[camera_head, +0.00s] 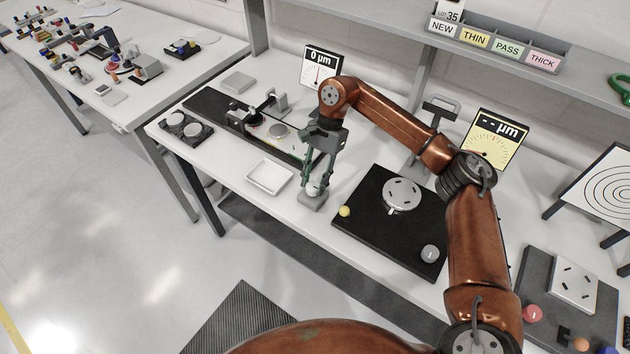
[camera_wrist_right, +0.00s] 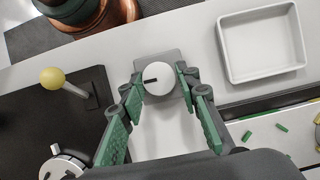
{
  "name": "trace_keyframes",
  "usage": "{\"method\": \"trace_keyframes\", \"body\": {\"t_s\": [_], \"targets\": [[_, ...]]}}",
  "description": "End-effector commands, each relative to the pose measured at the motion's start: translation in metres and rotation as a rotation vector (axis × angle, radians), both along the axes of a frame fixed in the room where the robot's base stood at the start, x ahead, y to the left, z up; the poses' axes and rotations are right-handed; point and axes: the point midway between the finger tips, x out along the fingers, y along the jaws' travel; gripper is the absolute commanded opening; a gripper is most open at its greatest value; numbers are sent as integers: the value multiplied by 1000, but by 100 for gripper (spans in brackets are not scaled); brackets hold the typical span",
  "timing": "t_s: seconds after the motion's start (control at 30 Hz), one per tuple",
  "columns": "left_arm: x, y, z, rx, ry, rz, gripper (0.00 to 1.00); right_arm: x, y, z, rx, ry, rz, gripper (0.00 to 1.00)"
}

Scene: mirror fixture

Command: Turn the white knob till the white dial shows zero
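The white knob (camera_wrist_right: 158,78) is round with a black pointer line toward the left, on a small grey block (camera_head: 313,202) at the bench's front edge. My right gripper (camera_wrist_right: 160,75) comes down over the knob from above, its green fingers on either side. Its fingertips appear closed against the knob's sides. In the head view the knob (camera_head: 313,189) is partly hidden by the right gripper (camera_head: 317,182). The white dial (camera_head: 320,70) at the back of the bench reads "0 µm", its red needle pointing about straight up. My left gripper is not in view.
A white tray (camera_head: 269,177) lies left of the knob. A black plate (camera_head: 375,238) with a silver disc, a yellow-ball lever (camera_head: 345,211) and a grey knob (camera_head: 430,253) lies right of it. A yellow dial (camera_head: 492,142) shows dashes. A black rail fixture (camera_head: 215,101) stands behind the tray.

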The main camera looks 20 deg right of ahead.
Motion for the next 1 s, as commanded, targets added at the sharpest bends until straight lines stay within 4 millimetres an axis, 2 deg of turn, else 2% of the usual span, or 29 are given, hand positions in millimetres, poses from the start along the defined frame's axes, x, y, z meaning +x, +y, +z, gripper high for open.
{"method": "trace_keyframes", "body": {"t_s": [0.2, 0.57, 0.67, 1.0], "targets": [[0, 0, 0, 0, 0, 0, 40, 0, 0, 1, 1, -1, 0, 45], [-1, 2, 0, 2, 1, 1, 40, 1, -2, 4, -1, 1, -1, 46], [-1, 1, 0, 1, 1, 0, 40, 4, -5, 15, -1, -1, -2, 46], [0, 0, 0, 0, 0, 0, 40, 21, -26, 79, -1, -1, -2, 46]]}}
